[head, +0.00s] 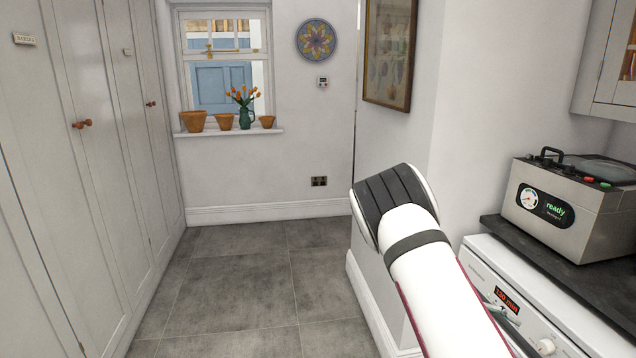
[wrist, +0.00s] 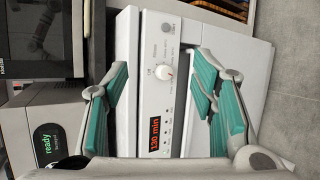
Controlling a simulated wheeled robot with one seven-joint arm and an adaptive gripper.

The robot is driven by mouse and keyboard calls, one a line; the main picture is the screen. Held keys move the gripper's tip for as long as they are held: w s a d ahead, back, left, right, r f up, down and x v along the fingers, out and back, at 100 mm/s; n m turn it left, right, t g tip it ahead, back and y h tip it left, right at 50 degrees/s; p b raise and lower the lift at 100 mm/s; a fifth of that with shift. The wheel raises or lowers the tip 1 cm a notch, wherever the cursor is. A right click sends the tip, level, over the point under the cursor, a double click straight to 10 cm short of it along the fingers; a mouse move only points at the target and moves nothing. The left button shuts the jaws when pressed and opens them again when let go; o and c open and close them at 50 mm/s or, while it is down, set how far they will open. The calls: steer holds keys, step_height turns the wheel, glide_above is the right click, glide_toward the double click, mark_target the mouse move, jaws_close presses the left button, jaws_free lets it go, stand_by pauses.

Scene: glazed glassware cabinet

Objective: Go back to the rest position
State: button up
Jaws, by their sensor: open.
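My gripper (wrist: 162,75) shows in the wrist view with its two teal-padded fingers spread wide apart. Nothing is between the fingers. Behind them is the control panel of a white appliance (wrist: 150,60), with a round knob and a red lit display; the gap to it is hard to judge.
The white appliance (head: 540,300) stands under a dark worktop (head: 500,228) at right. A metal machine (head: 565,212) reading "ready" sits on it. A wall cabinet (head: 602,80) hangs above. Tall cupboards (head: 95,170) line the left. The tiled floor (head: 235,290) between is clear.

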steer(key=s+a+r+m+t+y, duration=0.2)
steer(key=s+a+r+y, duration=0.3)
steer(key=a+r, duration=0.65)
steer(key=s+a+r+n+t+y, duration=0.1)
steer(key=s+a+r+t+y, duration=0.2)
steer(key=s+a+r, duration=0.4)
steer(key=s+a+r+n+t+y, duration=0.2)
steer(key=s+a+r, duration=0.6)
steer(key=s, duration=0.5)
steer(key=shift+s+a+r+t+y, duration=0.3)
steer(key=shift+a+t+y, duration=0.3)
steer(key=shift+t+y, duration=0.35)
steer(key=shift+w, duration=0.1)
